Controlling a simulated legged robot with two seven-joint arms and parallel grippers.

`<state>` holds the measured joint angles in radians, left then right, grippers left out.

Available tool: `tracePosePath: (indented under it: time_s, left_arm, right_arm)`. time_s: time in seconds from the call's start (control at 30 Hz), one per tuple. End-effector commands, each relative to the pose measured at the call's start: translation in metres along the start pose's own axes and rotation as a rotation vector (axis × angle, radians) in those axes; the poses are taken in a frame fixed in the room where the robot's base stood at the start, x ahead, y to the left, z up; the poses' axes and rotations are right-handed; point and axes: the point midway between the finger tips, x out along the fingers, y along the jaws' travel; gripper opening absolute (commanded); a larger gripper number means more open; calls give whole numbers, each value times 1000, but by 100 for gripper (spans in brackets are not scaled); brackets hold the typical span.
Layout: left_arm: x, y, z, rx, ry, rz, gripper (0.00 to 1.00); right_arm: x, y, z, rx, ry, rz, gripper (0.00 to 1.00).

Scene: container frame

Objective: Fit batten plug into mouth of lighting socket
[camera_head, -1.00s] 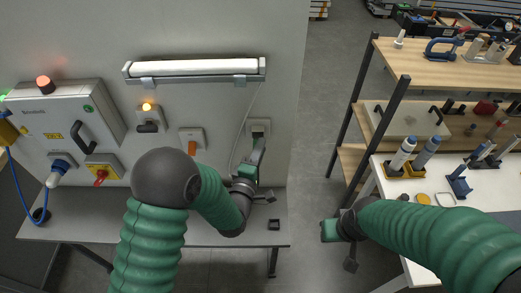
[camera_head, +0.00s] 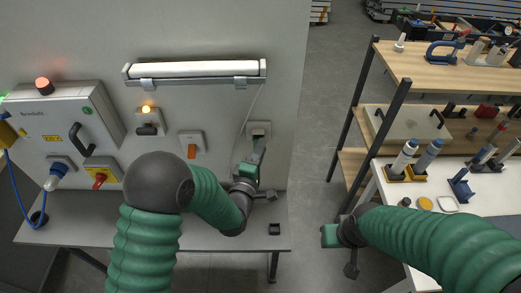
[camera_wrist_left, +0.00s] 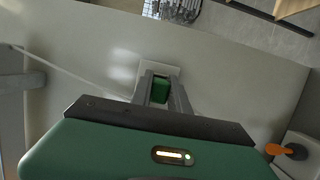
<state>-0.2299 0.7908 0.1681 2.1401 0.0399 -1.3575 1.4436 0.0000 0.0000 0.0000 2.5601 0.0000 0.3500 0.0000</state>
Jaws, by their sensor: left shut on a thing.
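The lighting socket (camera_head: 258,128) is a pale plate on the grey wall panel, below the right end of the batten lamp (camera_head: 193,69). My left gripper (camera_head: 261,144) reaches up to the front of this socket. In the left wrist view, its grey fingers (camera_wrist_left: 161,88) are shut around a small green block (camera_wrist_left: 160,90), apparently the batten plug, in front of the pale socket plate (camera_wrist_left: 172,68). A thin white cable (camera_wrist_left: 70,73) runs to the fingers. The socket mouth is hidden, so I cannot tell how deep the plug sits. My right gripper (camera_head: 331,236) hangs away from the panel; its fingers are hidden.
An orange switch (camera_head: 192,146) and a lit indicator switch (camera_head: 147,120) are left of the socket. A control box (camera_head: 65,115) is farther left. A small black block (camera_head: 274,229) lies on the grey shelf (camera_head: 95,232). Shelving and a white bench (camera_head: 480,205) stand right.

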Motion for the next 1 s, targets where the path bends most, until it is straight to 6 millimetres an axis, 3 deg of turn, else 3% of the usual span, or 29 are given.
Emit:
tracePosePath:
  time_s: [1.0]
  left_arm:
    - [6, 0, -2, -1, 0, 0, 0]
  right_arm:
    - [2, 0, 0, 0, 0, 0, 36]
